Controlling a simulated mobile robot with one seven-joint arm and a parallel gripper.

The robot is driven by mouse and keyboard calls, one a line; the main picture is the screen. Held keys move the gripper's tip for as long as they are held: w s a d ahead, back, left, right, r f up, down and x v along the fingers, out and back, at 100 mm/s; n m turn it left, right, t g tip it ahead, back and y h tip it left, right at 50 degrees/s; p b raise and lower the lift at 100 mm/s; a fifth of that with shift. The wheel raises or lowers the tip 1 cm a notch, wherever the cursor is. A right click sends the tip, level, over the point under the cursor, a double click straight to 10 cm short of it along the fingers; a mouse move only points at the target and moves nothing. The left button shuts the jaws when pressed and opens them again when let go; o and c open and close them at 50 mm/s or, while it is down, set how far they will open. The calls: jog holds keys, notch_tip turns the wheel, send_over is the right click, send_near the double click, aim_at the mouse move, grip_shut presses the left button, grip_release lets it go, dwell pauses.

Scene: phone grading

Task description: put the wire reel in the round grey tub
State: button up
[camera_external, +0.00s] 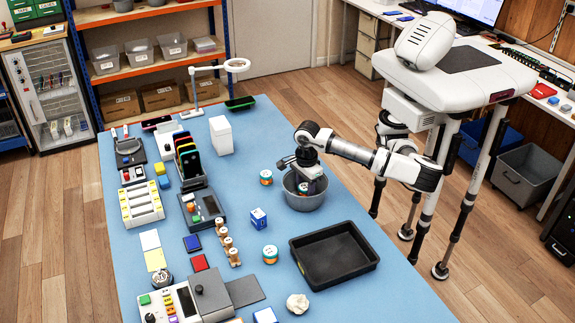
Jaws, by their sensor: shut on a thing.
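A small round teal and orange item (266,177) stands left of the tub, and a similar one (270,254) stands nearer the front. A blue and white box (258,219) lies between. A black tray (334,256) is right of them. Several wooden pieces (228,242) stand in a row.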

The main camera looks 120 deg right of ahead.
aim_at(305, 187)
jog(key=shift+f, duration=0.95)
jog(key=o, duration=1)
jog(key=shift+c, duration=0.2)
notch_tip(305, 187, up, 12)
jog(key=shift+r+p, duration=0.2)
jog(key=shift+p, duration=0.25)
